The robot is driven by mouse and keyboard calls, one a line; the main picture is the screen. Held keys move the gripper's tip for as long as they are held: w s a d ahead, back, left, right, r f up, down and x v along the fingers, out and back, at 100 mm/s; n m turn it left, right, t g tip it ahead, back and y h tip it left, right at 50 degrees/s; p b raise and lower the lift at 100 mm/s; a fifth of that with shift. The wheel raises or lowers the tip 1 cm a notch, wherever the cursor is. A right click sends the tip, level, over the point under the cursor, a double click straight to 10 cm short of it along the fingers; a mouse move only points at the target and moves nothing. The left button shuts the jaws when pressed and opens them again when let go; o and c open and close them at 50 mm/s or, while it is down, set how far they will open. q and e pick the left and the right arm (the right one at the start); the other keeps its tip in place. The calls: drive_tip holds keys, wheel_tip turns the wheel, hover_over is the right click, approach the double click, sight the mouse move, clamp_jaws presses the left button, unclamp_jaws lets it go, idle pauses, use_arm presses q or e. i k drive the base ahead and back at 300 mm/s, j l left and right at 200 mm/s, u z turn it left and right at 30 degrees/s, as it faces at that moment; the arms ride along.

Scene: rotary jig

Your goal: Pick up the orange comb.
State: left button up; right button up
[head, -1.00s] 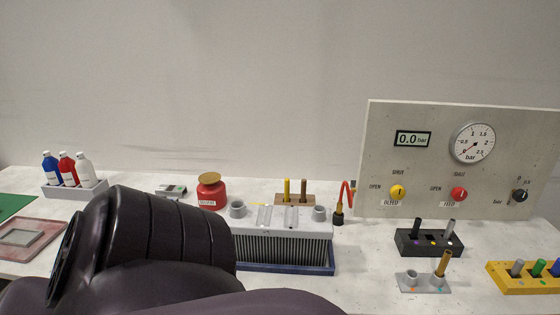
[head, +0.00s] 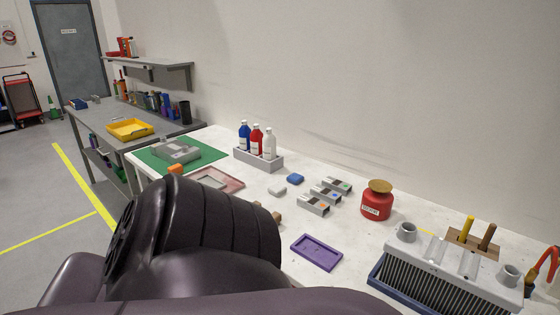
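I cannot make out an orange comb for certain. A small orange thing (head: 175,169) shows at the front edge of the green mat (head: 146,158), partly hidden behind my dark arm; it is too small to tell what it is. Neither of my grippers is in view. My dark arm link fills the lower left of the head view and hides part of the table.
On the white table stand a bottle rack (head: 245,158), a red jar (head: 376,204), a purple tray (head: 316,252), several small grey boxes (head: 313,204) and a finned grey block (head: 440,277). A grey bench with a yellow tray (head: 130,129) stands beyond, at the left.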

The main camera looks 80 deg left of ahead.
sight(177, 169)
drive_tip(key=u, duration=3.3)
drive_tip(key=z, duration=0.95)
drive_tip(key=i+j+z, duration=0.1)
drive_tip(key=j+z, duration=0.3)
drive_tip(key=i+j+z, duration=0.1)
drive_tip(key=j+z, duration=0.75)
drive_tip(key=j, duration=0.35)
drive_tip(key=j+z, duration=0.1)
drive_tip(key=j, duration=0.35)
drive_tip(key=k+j+z, duration=0.1)
drive_tip(key=j, duration=0.3)
